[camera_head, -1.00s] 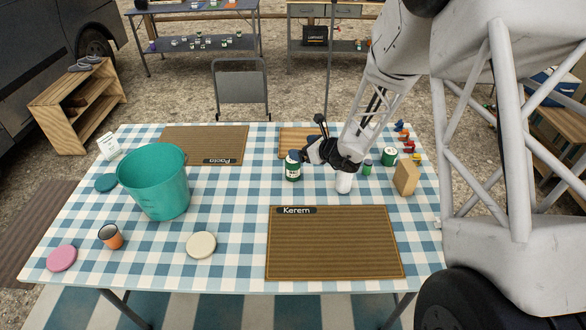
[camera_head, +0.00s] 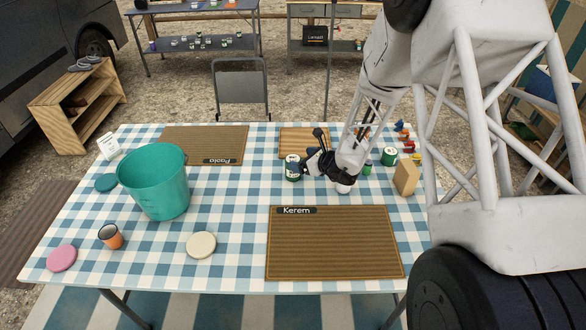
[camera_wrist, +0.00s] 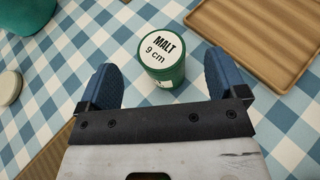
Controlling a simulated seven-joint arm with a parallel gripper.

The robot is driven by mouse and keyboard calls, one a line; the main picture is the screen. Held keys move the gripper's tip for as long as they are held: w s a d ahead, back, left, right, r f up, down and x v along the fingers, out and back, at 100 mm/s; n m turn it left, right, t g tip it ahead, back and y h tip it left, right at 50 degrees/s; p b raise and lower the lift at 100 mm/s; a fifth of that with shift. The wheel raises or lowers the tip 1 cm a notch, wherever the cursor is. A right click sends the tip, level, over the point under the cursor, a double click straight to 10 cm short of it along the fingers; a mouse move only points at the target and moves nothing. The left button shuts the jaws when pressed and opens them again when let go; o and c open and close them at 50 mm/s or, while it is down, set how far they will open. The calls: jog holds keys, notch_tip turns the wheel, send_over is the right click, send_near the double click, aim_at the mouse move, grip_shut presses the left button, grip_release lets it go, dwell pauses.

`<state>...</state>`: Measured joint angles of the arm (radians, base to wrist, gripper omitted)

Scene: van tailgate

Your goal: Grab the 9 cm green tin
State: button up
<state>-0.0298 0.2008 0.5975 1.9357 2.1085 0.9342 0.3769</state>
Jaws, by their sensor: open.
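The green tin (camera_wrist: 163,60) has a white lid reading "MALT 9 cm" and stands upright on the checked tablecloth. The fingers are apart and nothing is clamped. In the head view the tin (camera_head: 292,168) stands just left of my gripper (camera_head: 307,165), near the middle of the table; I cannot tell there whether they touch.
A wooden board (camera_head: 297,141) lies behind the tin. A teal bucket (camera_head: 155,183) stands at the left. The Kerem mat (camera_head: 335,243) lies in front. Another green tin (camera_head: 389,157), a smaller one (camera_head: 367,167) and a tan block (camera_head: 406,177) stand to the right. Cloth left of the tin is clear.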

aim_at(295, 159)
jog(key=shift+a+f, duration=0.1)
jog(key=shift+f, duration=0.45)
jog(key=shift+x, duration=2.4)
jog(key=shift+r, duration=0.1)
jog(key=c, duration=1.1)
jog(key=shift+r, duration=0.1)
jog(key=shift+w+r, duration=0.1)
jog(key=shift+r, duration=0.9)
jog(key=shift+s+r, duration=0.45)
jog(key=shift+r, duration=0.25)
jog(key=s+d, duration=0.1)
jog(key=s, duration=0.6)
jog(key=s+d+r, duration=0.1)
jog(key=s+d, duration=0.1)
jog(key=s, duration=0.5)
jog(key=shift+s+d+r, duration=0.2)
jog(key=shift+s+d, duration=0.1)
jog(key=shift+s, duration=0.1)
